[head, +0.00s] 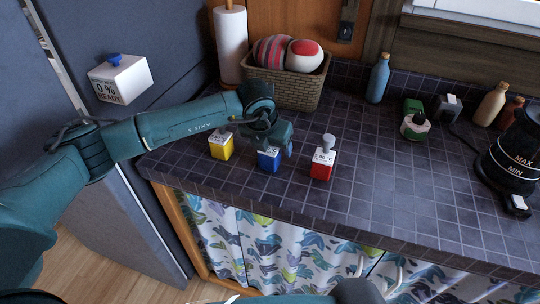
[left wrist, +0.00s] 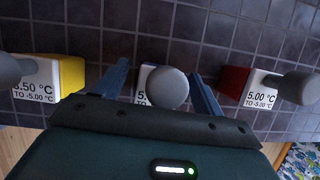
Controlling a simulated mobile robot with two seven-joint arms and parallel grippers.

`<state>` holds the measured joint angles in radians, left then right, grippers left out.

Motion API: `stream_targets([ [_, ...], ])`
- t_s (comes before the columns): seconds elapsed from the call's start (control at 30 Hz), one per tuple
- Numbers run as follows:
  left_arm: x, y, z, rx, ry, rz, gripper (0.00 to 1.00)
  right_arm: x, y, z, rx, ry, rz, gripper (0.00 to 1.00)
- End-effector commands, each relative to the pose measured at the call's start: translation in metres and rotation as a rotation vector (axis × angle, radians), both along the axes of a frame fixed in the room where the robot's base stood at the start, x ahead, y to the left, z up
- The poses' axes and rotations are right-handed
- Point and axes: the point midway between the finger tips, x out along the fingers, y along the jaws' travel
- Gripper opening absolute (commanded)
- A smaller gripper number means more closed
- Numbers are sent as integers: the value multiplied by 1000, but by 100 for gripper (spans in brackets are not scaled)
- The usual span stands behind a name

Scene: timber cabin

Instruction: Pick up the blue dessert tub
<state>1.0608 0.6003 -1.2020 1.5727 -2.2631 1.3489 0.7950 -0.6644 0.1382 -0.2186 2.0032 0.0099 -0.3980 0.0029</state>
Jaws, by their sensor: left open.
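The blue dessert tub (head: 269,162) stands on the dark tiled counter near its front edge, between a yellow tub (head: 222,150) and a red tub (head: 321,168). It has a white label top; its upper part is partly hidden by my left gripper (head: 281,138) in the head view. In the left wrist view, my left gripper (left wrist: 159,72) is open, with one blue-grey finger on each side of the blue tub (left wrist: 142,84) and its round grey knob (left wrist: 167,88). Whether the fingers touch it cannot be told.
The yellow tub (left wrist: 70,74) and red tub (left wrist: 236,82) flank the fingers closely. Behind are a paper towel roll (head: 231,45), a wicker basket (head: 285,88) and a blue bottle (head: 378,80). A black kettle (head: 510,155) stands at right. The counter's middle is clear.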

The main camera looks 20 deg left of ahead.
Motion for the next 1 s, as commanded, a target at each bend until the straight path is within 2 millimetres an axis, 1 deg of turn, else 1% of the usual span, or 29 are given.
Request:
stream_targets([
  [0.07,0,0,0,0,0,0,68,0,0,0,0,-1,0,36],
  [0.67,0,0,1,0,0,0,19,1,-1,2,-5,-6,6,36],
  [0.9,0,0,2,0,-2,0,18,2,-1,2,-6,-8,7,36],
  [1.0,1,0,10,-1,-4,1,18,2,-1,0,-5,-10,8,36],
])
